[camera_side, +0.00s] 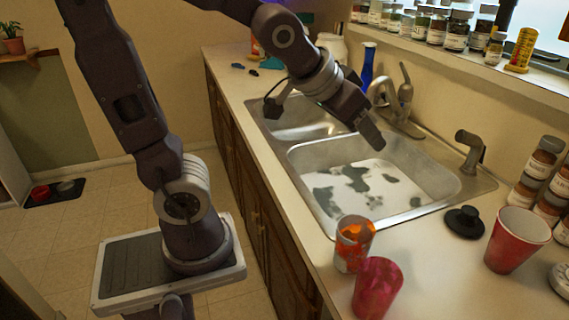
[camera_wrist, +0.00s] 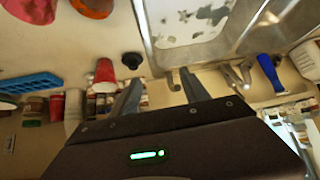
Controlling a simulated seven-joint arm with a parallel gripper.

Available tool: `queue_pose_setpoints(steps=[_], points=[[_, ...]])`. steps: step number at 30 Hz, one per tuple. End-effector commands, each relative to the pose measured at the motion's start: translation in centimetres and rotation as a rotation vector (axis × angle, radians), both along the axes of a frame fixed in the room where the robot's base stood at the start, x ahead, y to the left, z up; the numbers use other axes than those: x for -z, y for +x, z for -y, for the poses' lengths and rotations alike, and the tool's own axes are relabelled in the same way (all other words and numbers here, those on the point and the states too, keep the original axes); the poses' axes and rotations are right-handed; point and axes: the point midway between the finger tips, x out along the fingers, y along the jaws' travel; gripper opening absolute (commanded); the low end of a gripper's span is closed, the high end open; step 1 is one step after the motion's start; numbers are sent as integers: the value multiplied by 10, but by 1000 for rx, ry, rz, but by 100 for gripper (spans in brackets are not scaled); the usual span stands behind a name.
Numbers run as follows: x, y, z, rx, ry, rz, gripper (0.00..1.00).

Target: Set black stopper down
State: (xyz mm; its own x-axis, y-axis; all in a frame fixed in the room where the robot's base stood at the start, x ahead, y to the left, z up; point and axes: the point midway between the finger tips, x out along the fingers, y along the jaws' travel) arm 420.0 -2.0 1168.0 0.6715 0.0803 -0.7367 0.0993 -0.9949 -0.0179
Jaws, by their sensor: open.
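The black stopper (camera_side: 465,222) lies on the counter just right of the sink's front corner. It also shows in the wrist view (camera_wrist: 131,59), as a dark round shape beside the sink edge. My gripper (camera_side: 376,141) is above the right sink basin, up and to the left of the stopper and apart from it. In the wrist view my gripper's two fingers (camera_wrist: 160,87) are spread, with nothing held between them. The steel sink (camera_side: 300,158) has two basins; the right one has a white bottom with grey patches.
An orange cup (camera_side: 354,246) and a pinkish-red cup (camera_side: 377,288) stand at the front counter edge. A red cup (camera_side: 516,240) stands right of the stopper, near stacked spice jars (camera_side: 540,160). The faucet (camera_side: 400,105) rises behind the basins. A blue bottle (camera_side: 367,66) stands behind the sink.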

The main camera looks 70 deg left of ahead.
Motion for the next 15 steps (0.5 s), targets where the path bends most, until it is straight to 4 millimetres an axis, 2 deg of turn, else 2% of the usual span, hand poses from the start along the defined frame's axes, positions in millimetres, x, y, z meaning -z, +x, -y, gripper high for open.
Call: queue_pose_setpoints(steps=[1,3,6,9,15], points=[[-6,-40,9,11,-13,-43,54],[-3,-91,23,40,-23,-124,54],[4,-140,38,77,-29,-205,54],[9,-161,44,97,-29,-244,54],[10,-164,45,99,-30,-252,54]])
